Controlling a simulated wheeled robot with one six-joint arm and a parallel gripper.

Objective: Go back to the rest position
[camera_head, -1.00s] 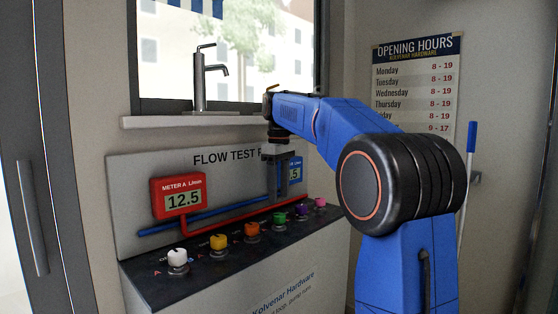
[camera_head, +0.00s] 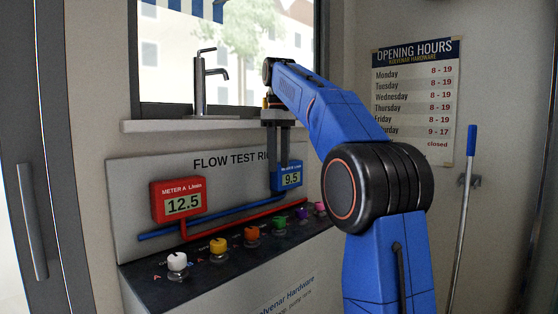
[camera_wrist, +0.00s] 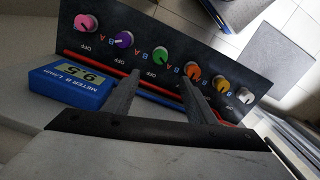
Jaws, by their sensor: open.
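My gripper (camera_head: 278,143) hangs pointing down in front of the flow test rig panel (camera_head: 130,190), its two fingers apart with nothing between them. In the head view its fingers are just above the blue meter B (camera_head: 288,178), which reads 9.5. In the wrist view the fingers (camera_wrist: 158,86) stand apart over the rig, with the blue meter (camera_wrist: 72,86) at the left. The red meter A (camera_head: 179,200) reads 12.5. My arm is raised and bent on the right of the head view.
A row of coloured knobs, from the white knob (camera_head: 177,262) to the pink knob (camera_head: 320,208), lines the dark console top. A tap (camera_head: 203,80) stands on the window sill (camera_head: 190,124) behind. A blue-handled pole (camera_head: 470,145) leans at the right, beside the opening hours sign (camera_head: 430,100).

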